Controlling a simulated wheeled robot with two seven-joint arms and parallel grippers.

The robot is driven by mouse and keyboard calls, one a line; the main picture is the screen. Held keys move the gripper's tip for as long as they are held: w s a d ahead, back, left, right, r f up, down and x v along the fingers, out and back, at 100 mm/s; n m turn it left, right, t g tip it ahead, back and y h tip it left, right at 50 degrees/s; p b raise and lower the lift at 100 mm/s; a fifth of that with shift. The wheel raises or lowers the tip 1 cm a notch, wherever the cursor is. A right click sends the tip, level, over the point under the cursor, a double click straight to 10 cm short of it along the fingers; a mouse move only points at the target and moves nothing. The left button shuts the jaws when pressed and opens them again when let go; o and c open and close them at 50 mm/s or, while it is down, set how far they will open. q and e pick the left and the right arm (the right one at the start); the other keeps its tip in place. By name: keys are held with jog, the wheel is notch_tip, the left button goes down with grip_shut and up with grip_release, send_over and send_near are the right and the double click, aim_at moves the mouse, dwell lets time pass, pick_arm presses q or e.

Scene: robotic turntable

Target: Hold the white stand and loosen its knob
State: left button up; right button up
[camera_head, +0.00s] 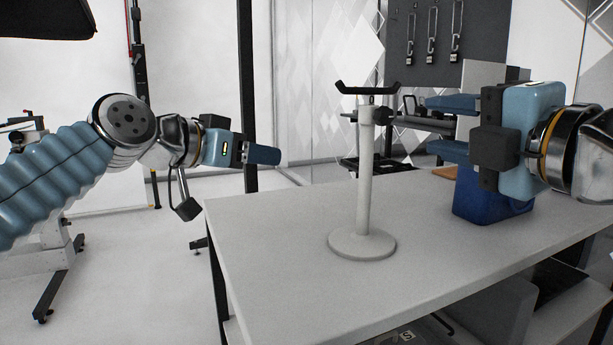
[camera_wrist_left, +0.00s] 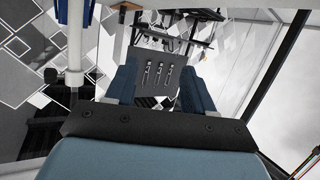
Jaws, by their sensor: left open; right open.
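The white stand (camera_head: 365,190) stands upright on the grey table, with a round base and a black forked top. In the left wrist view the open left fingers (camera_wrist_left: 160,88) frame the far wall, and the white pole (camera_wrist_left: 76,40) shows at the left.
The grey table (camera_head: 290,225) is clear in front of and left of the stand. A blue bin (camera_head: 485,200) stands on the table under my right gripper. A dark board with hanging clamps (camera_head: 433,35) is on the back wall. A black post (camera_head: 247,90) rises behind my left gripper.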

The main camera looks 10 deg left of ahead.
aim_at(360, 191)
pick_arm(q)
jog(key=s+d+f+m+g+h, duration=0.2)
jog(key=s+d+m+g, duration=0.25)
jog(key=d, duration=0.55)
jog(key=shift+t, duration=0.45)
jog(key=x, duration=1.3)
jog(key=shift+d+r, duration=0.1)
jog(key=shift+d, duration=0.15)
